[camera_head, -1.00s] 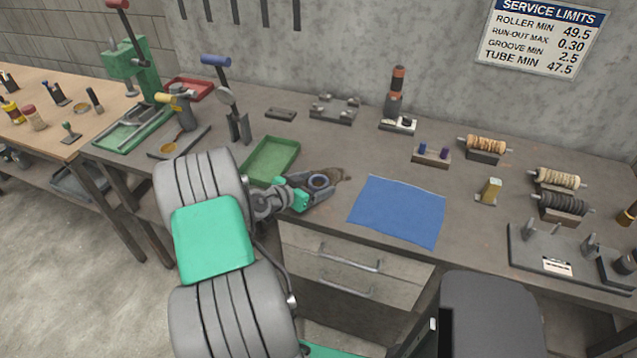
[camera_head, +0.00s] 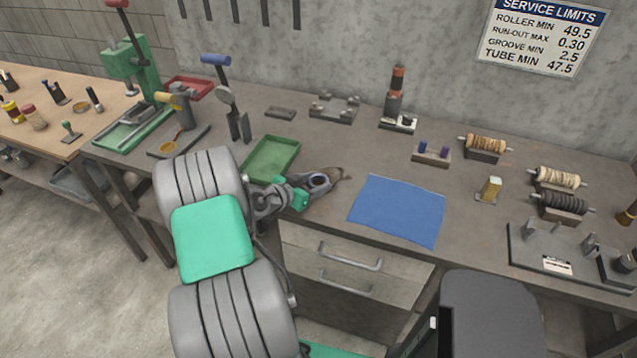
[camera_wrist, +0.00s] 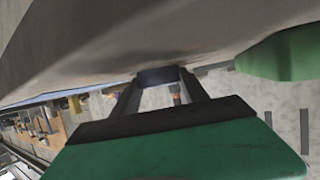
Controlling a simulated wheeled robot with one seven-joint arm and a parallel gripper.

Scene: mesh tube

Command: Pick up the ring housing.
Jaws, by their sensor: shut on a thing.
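The ring housing is a small dark ring (camera_head: 319,180) with a round opening, low over the bench to the left of the blue cloth. My gripper (camera_head: 320,182) is shut on it, with a grey finger on either side. The wrist view shows the dark ring (camera_wrist: 158,77) between my two fingertips, close to the bench surface. I cannot tell whether it touches the bench. Part of the ring is hidden by the fingers.
A green tray (camera_head: 271,160) lies just left of my gripper, and a blue cloth (camera_head: 398,210) lies to the right. A small brown thing (camera_head: 339,173) is right behind the ring. Roller stands (camera_head: 484,146) and a grey fixture (camera_head: 560,258) stand farther right.

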